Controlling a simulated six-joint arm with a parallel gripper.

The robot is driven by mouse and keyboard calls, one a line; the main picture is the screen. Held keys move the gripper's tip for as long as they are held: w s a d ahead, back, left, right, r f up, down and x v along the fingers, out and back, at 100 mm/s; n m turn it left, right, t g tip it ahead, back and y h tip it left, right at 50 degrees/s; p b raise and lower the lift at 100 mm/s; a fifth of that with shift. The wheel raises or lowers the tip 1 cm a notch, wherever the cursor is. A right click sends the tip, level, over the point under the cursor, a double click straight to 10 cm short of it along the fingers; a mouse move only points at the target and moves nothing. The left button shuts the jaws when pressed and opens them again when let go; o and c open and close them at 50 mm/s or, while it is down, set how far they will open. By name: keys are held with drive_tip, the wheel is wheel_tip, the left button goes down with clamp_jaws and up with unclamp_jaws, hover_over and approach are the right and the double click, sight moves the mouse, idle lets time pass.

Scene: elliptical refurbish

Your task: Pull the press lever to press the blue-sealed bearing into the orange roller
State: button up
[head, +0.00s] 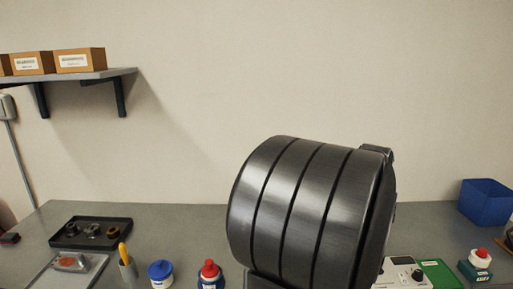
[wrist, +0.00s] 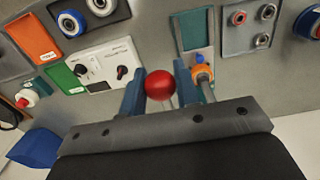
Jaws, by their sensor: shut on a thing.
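In the wrist view, the red ball knob (wrist: 159,85) of the press lever sits between the two blue-grey fingers of my gripper (wrist: 158,82), which is shut on it. The press has a teal part (wrist: 192,30) just beyond the right finger. An orange ring, seemingly the orange roller (wrist: 203,74), shows beside that finger, with a small blue part above it that may be the bearing's seal. A grey rod (wrist: 207,92) partly covers the roller. How deep the bearing sits cannot be told. In the head view, my arm hides the press and gripper.
A white control box (wrist: 105,66) with knobs and a green mat (wrist: 65,78) lie left of my gripper. An orange tray (wrist: 33,40) is further left. A blue bin (head: 486,200) stands at the far right.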

drive_tip(key=shift+s+f, duration=0.1)
drive_tip(key=shift+f, duration=0.1)
wheel_tip(320, 180, down, 3)
drive_tip(key=shift+s, duration=0.15)
idle(0.6)
drive_tip(key=shift+f, duration=0.1)
drive_tip(key=shift+f, duration=1.65)
drive_tip(key=shift+w+f, duration=0.25)
drive_tip(key=shift+f, duration=0.55)
drive_tip(key=shift+w+f, duration=0.2)
drive_tip(key=shift+f, duration=0.55)
